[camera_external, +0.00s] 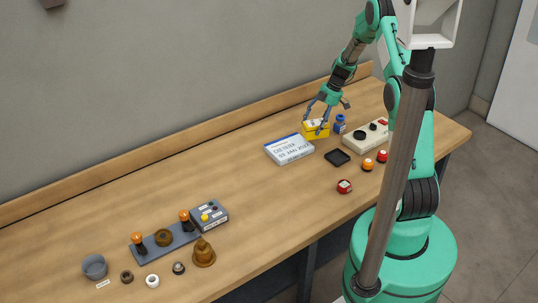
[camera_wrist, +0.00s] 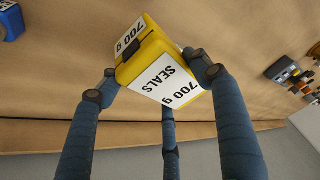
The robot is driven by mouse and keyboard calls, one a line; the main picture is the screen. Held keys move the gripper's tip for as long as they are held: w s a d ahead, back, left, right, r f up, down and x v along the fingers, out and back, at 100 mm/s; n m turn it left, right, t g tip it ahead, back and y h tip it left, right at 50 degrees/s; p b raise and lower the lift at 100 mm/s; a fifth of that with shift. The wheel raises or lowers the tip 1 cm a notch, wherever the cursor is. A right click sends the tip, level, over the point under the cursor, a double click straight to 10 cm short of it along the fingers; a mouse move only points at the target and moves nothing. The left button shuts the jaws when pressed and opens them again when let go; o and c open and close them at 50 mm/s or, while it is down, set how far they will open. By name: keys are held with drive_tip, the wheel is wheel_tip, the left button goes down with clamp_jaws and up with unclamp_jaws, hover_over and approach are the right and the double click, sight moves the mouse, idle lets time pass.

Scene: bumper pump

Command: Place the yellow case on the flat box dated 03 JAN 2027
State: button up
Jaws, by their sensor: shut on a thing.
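The yellow case (camera_external: 315,130) is in my gripper (camera_external: 326,116), near the back of the bench. In the wrist view the case (camera_wrist: 160,65) carries white labels reading "SEALS" and "700 g", and the fingers of my gripper (camera_wrist: 155,80) are closed around it. The flat box (camera_external: 289,149) is white with a blue edge and lies on the bench just left of the case; its top reads 03 JAN 2027. Whether the case touches the bench or hangs just above it, I cannot tell.
A black tray (camera_external: 337,158), a beige control box (camera_external: 366,134) and orange and red buttons (camera_external: 367,165) lie to the right. Several parts and a grey button box (camera_external: 209,217) sit at front left. The bench's middle is clear.

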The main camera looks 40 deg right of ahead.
drive_tip(key=s+a+n+b, duration=0.1)
drive_tip(key=s+a+n, duration=0.1)
drive_tip(key=s+a, duration=0.2)
drive_tip(key=s+a+n+g, duration=0.1)
drive_tip(key=s+a, duration=0.3)
drive_tip(key=a, duration=0.4)
drive_tip(key=shift+a+f+n+g+b, duration=0.15)
drive_tip(key=shift+f+n+g+b, duration=0.25)
drive_tip(key=shift+n, duration=0.2)
drive_tip(key=shift+w+f, duration=0.1)
drive_tip(key=shift+w, duration=0.05)
hover_over(286, 145)
drive_tip(key=shift+w+f+p, duration=0.25)
drive_tip(key=shift+f+p, duration=0.1)
drive_tip(key=shift+f, duration=0.35)
drive_tip(key=shift+f, duration=0.1)
drive_tip(key=shift+f, duration=1.7)
drive_tip(key=shift+f, duration=0.1)
drive_tip(key=o, duration=1.8)
drive_tip(key=shift+s, duration=0.1)
drive_tip(key=shift+o, duration=0.2)
